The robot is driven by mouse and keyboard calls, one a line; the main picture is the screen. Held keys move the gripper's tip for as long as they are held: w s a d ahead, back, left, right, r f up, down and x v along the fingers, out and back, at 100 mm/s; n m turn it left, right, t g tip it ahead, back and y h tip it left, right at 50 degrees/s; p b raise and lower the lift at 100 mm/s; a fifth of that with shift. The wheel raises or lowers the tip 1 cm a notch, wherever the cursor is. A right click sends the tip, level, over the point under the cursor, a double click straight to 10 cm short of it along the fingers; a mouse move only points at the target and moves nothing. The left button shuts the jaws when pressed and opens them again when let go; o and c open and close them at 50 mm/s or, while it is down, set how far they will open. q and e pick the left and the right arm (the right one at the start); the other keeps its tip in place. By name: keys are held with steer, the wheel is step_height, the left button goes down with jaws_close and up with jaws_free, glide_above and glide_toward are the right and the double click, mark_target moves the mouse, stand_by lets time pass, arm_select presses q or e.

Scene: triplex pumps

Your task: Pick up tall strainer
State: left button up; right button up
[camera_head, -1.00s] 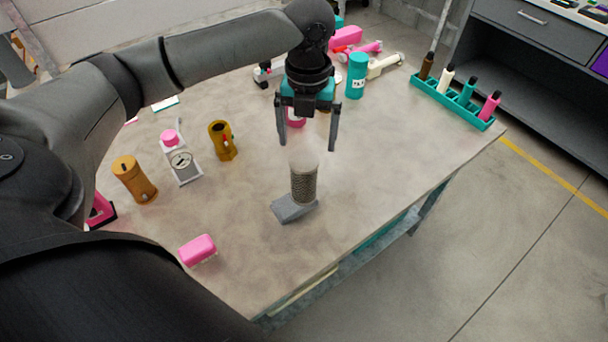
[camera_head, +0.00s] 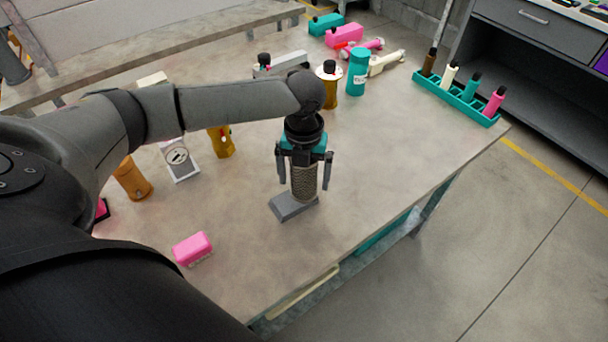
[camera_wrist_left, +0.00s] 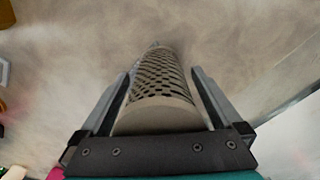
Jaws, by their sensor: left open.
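The tall strainer (camera_head: 304,183) is a perforated metal cylinder with a pale top, standing upright on a grey block-like base (camera_head: 293,206) near the table's front edge. My left gripper (camera_head: 304,182) is above it and pointing down, with its open fingers on either side of the cylinder. In the left wrist view the strainer (camera_wrist_left: 162,85) lies between the two fingers (camera_wrist_left: 165,90), with a gap visible on each side. Its top is close to the palm. The right gripper is not in view.
A pink brush-like block (camera_head: 192,248) lies to the front left. A gold container (camera_head: 221,142), a white-framed gauge (camera_head: 179,160) and an orange cylinder (camera_head: 131,180) stand left. A teal canister (camera_head: 357,72) and a teal bottle rack (camera_head: 455,97) are behind. The table right of the strainer is clear.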

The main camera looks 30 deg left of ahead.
arm_select(q)
steer(key=c, duration=1.5)
